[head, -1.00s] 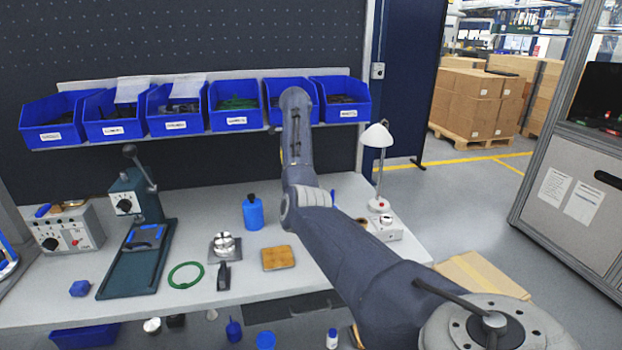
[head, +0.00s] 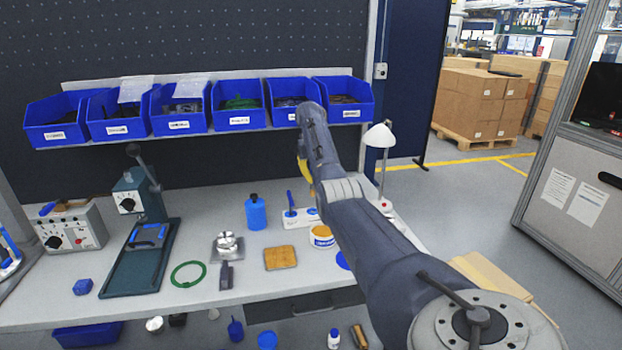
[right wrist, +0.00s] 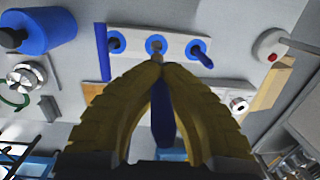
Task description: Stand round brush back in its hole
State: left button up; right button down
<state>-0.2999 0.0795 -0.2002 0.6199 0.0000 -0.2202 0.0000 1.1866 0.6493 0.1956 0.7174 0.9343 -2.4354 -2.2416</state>
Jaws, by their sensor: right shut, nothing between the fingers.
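A white block (head: 297,221) stands on the bench, partly hidden by my right arm, with a blue handle (head: 290,202) upright at its left end. In the right wrist view, the block (right wrist: 135,40) has three blue-ringed places in a row. A blue handle (right wrist: 205,61) leans at its right place; the middle place (right wrist: 156,46) is just beyond my fingertips. My right gripper (right wrist: 160,68) is shut and empty. A long blue shape (right wrist: 162,112) shows between its yellow fingers; I cannot tell which object it is. My left gripper is not in view.
A white tub (head: 322,241), a brown pad (head: 280,257) and a blue bottle (head: 256,213) stand near the block. A lamp (head: 379,138) stands behind my right arm. Blue bins (head: 240,118) line the back above the bench. A green ring (head: 188,274) lies further left.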

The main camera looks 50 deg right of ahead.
jog(key=shift+d, duration=0.1)
dwell(0.5)
jog(key=shift+f, duration=2.8)
jog(key=shift+f, duration=2.6)
jog(key=c, duration=2.1)
grip_release()
jog(key=shift+c, duration=0.2)
jog(key=o, duration=0.4)
jog(key=r, duration=0.8)
jog(key=a+r, duration=0.1)
jog(key=r, duration=0.3)
jog(key=shift+s, duration=0.15)
